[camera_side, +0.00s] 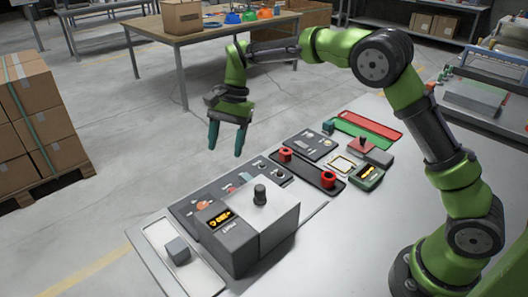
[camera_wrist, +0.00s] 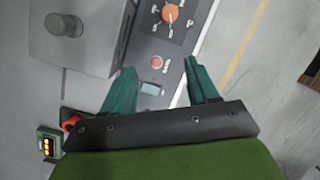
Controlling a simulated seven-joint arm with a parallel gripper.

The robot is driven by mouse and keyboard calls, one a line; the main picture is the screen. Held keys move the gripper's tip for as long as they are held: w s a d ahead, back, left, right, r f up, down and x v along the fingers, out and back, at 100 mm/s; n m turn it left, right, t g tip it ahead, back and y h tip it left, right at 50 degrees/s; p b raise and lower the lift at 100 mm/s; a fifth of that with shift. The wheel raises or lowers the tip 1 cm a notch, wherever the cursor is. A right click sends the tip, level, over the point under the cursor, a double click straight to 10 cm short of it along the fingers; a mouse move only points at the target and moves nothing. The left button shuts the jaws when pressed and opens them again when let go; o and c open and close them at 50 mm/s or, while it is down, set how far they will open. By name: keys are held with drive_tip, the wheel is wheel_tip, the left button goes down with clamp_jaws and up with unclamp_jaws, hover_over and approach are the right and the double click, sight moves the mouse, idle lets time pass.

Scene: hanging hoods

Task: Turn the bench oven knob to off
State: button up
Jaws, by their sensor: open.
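A grey box with a lit orange display, which looks like the bench oven (camera_side: 232,238), stands near the front of the table. A dark round knob (camera_side: 260,193) stands up from its top. In the wrist view the box (camera_wrist: 95,50) is at the upper left, with the knob (camera_wrist: 63,24) on it; the knob's pointing direction is unclear. My gripper (camera_side: 226,143) is open and empty, with teal fingers pointing down. It hangs above and apart from the box, toward the table's far edge. In the wrist view the gripper (camera_wrist: 158,68) is right of the knob.
A panel with an orange dial (camera_wrist: 170,12) and a red button (camera_wrist: 157,62) lies beside the box. A tray with a grey cube (camera_side: 178,250) is at the left. Red knobs (camera_side: 328,179) and a small display unit (camera_side: 368,176) are to the right.

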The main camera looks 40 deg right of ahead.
drive_tip(key=s+d+r+n+t, duration=0.2)
drive_tip(key=s+d+r+n, duration=0.1)
drive_tip(key=s, duration=0.5)
drive_tip(key=s+d+r+n+t+h, duration=0.1)
drive_tip(key=s+d+r+n+t, duration=0.1)
drive_tip(key=s, duration=0.7)
drive_tip(key=shift+d+r+n, duration=0.8)
drive_tip(key=shift+d+r, duration=0.15)
drive_tip(key=shift+r, duration=0.25)
drive_tip(key=shift+s, duration=0.1)
drive_tip(key=s+d+r+n+t, duration=0.1)
drive_tip(key=s+d+t, duration=0.1)
drive_tip(key=s, duration=0.7)
drive_tip(key=shift+s+r+t+h, duration=0.2)
drive_tip(key=shift+s+t+h, duration=0.15)
drive_tip(key=shift+t, duration=0.55)
